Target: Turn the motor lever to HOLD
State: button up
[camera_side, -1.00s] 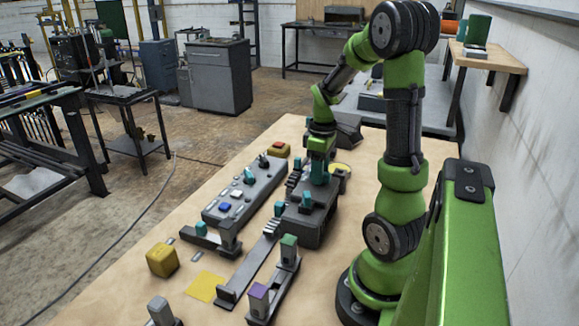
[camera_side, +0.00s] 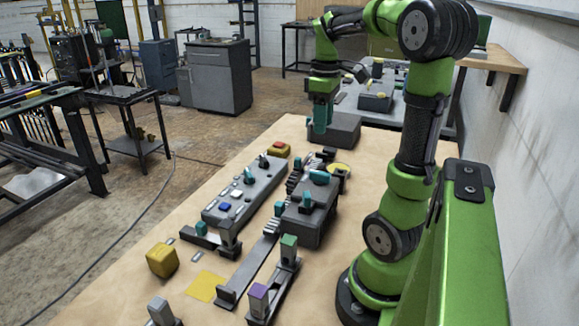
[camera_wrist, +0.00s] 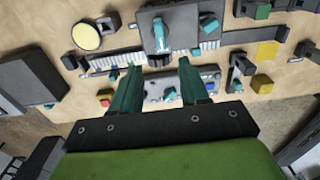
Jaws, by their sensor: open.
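A dark motor housing (camera_side: 310,225) stands on the table beside a toothed rack (camera_side: 272,226). On its top are a teal lever (camera_side: 319,177) and a smaller teal knob (camera_side: 306,201). The wrist view shows the same housing (camera_wrist: 184,38), with the lever (camera_wrist: 161,36) on a grey round base and the knob (camera_wrist: 208,22) to its right. I cannot read any HOLD marking. My gripper (camera_side: 320,128) is raised above and behind the housing, apart from the lever. Its teal fingers (camera_wrist: 158,74) are spread, with nothing between them.
A grey control panel (camera_side: 243,194) with buttons and teal switches lies left of the housing. A yellow block (camera_side: 162,260) and dark box (camera_side: 335,128) are also on the table.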

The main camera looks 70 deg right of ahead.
notch_tip(320, 180, up, 3)
jog(key=shift+f, duration=0.2)
jog(key=w+a+f+m+t, duration=0.2)
jog(key=w+a+m, duration=0.1)
jog(key=a, duration=0.4)
jog(key=w+a+f+m+t, duration=0.2)
jog(key=a+m, duration=0.1)
jog(key=a, duration=0.4)
jog(key=s+a+n+t+y, duration=0.1)
jog(key=s+a+t+y, duration=0.1)
jog(key=a, duration=1.1)
jog(key=shift+s+a+n+t, duration=0.2)
jog(key=shift+n+t, duration=0.2)
jog(key=shift+t, duration=0.2)
